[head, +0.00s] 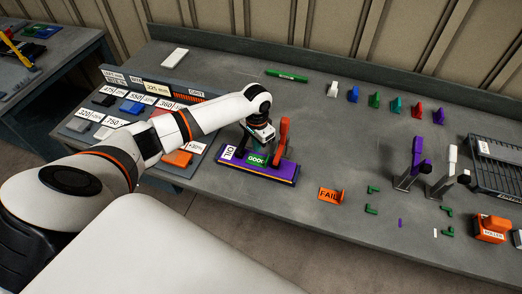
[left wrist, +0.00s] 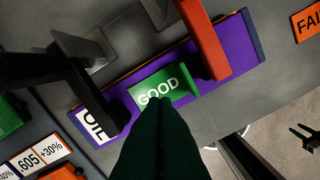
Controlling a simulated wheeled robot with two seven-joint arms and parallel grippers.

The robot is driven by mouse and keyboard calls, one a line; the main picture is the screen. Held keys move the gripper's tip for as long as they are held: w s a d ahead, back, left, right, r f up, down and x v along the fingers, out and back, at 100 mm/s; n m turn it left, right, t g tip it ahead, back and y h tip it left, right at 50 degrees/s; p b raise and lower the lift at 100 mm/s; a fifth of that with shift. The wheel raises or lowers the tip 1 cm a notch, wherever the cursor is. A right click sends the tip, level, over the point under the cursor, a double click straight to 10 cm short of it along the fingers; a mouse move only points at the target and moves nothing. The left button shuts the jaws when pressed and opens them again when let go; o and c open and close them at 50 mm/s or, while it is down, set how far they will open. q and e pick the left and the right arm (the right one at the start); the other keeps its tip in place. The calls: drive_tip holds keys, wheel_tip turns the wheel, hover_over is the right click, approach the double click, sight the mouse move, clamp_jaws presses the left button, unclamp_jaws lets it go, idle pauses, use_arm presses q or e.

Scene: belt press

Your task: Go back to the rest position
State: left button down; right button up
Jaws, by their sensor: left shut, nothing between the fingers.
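My left gripper (head: 262,140) is above the purple tray (head: 284,171), with the arm reaching in from the left. In the left wrist view its dark fingers (left wrist: 157,115) are together and empty, pointing at the green GOOD sign (left wrist: 160,93). The GOOD sign also shows in the head view (head: 256,159), on the purple tray. I cannot tell whether the fingertips touch the sign. A red-orange upright piece (head: 283,135) stands beside the gripper at the tray. A dark forked shape (left wrist: 306,138) at the right edge of the left wrist view looks like my right gripper; its state is unclear.
A panel of labelled number tiles (head: 135,108) lies left of the tray. An orange FAIL sign (head: 329,195) stands to the right. Small coloured pieces (head: 375,100) stand at the back. Purple and white clamp-like stands (head: 414,160) and a black rack (head: 500,165) are further right.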

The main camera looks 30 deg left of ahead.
use_arm(q)
drive_tip(key=shift+r+p, duration=0.4)
drive_tip(key=shift+r, duration=0.2)
